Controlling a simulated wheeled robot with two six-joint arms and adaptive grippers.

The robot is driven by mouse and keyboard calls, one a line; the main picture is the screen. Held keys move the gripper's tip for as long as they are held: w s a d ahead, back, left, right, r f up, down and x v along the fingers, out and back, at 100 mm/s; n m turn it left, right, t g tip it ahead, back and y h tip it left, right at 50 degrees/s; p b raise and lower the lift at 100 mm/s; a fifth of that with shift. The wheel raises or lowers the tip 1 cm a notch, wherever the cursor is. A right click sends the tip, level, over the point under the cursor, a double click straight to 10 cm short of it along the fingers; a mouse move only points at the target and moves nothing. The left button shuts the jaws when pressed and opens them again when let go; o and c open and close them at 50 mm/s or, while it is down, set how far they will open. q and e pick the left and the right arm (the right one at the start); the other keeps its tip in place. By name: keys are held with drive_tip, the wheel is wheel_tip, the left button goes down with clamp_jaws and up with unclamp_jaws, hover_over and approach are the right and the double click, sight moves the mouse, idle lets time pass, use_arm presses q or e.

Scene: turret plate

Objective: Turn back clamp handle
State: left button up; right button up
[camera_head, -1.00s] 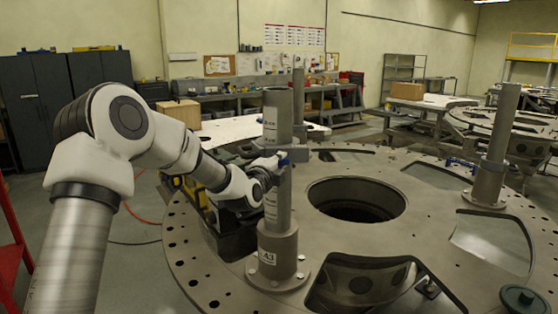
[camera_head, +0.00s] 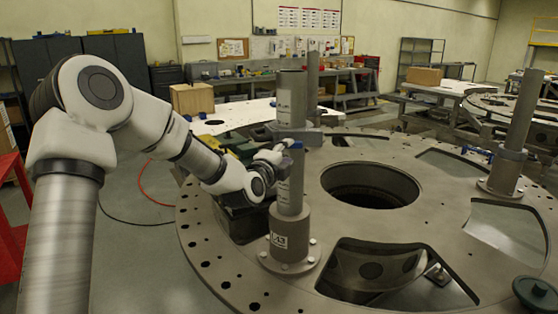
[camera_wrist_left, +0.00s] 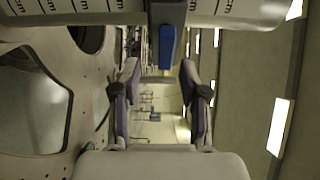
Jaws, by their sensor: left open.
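A grey clamp (camera_head: 296,134) sits around an upright grey post (camera_head: 290,190) on the near left of the turret plate (camera_head: 410,225). Its small blue handle (camera_head: 297,146) shows beside the post. My left gripper (camera_head: 278,160) is beside the post, just left of the handle. In the left wrist view my open left gripper (camera_wrist_left: 160,75) has its two fingers apart. The blue handle (camera_wrist_left: 167,47) shows ahead, near the gap between the fingertips. I cannot tell whether a finger touches it. My right gripper is out of view.
The plate has a large round hole (camera_head: 370,187) and several cut-outs. A red frame (camera_head: 12,210) is at the far left, and a cardboard box (camera_head: 192,99) stands behind my arm.

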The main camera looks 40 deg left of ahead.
use_arm(q)
drive_tip(key=s+d, duration=0.1)
drive_tip(key=s, duration=0.5)
drive_tip(key=shift+d+f, duration=0.1)
